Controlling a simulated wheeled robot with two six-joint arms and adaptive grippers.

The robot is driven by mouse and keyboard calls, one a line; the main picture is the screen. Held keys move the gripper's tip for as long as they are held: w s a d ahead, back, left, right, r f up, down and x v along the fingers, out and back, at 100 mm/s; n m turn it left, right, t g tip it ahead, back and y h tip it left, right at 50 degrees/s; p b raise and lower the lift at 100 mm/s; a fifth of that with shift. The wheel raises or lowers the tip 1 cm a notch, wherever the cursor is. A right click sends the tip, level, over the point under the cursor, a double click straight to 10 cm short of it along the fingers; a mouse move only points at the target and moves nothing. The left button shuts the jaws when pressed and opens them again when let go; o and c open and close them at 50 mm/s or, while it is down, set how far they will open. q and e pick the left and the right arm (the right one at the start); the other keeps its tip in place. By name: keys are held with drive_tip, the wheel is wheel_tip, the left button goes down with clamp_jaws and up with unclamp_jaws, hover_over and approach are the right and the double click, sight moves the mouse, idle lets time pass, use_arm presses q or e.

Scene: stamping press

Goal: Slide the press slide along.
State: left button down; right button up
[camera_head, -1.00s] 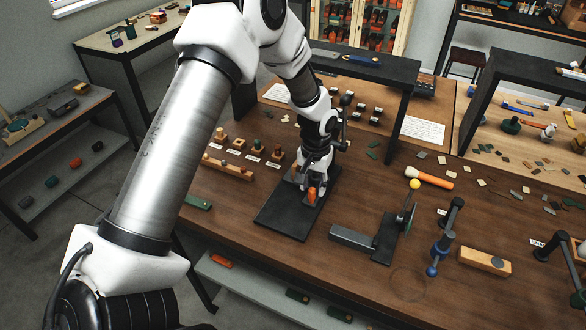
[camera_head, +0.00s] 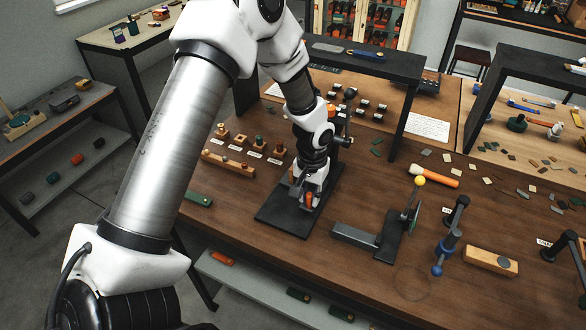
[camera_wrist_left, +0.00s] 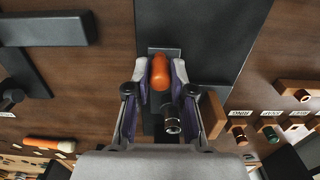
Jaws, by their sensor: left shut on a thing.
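The press has a black base plate (camera_head: 277,210) flat on the wooden bench, and the plate also shows in the wrist view (camera_wrist_left: 203,30). The press's orange handle (camera_head: 309,199) stands over the plate. In the wrist view the orange handle (camera_wrist_left: 160,72) is between the two fingers of my left gripper (camera_wrist_left: 160,80). My left gripper (camera_head: 309,194) is shut on this handle, low over the plate. A dark cylindrical part (camera_wrist_left: 172,118) shows below the handle in the wrist view. My arm hides much of the press. My right gripper is not in view.
Labelled wooden stamps (camera_head: 241,140) and a wooden rail (camera_head: 228,164) are on the left. A black raised shelf (camera_head: 400,67) stands behind.

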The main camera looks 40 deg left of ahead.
use_arm(q)
drive_tip(key=shift+s+d, duration=0.25)
drive_tip(key=shift+s, duration=0.7)
drive_tip(key=shift+s+d+b, duration=0.25)
drive_tip(key=shift+s+b, duration=0.3)
drive_tip(key=shift+s, duration=0.6)
drive_tip(key=s+b, duration=0.2)
drive_tip(key=s+d+b, duration=0.1)
drive_tip(key=s+b, duration=0.1)
drive_tip(key=shift+s+f, duration=0.1)
drive_tip(key=shift+s, duration=0.15)
drive_tip(key=shift+s+d+b, duration=0.15)
drive_tip(key=shift+s+b, duration=0.2)
drive_tip(key=shift+s, duration=0.05)
drive_tip(key=c, duration=0.9)
unclamp_jaws()
drive_tip(key=shift+r, duration=0.2)
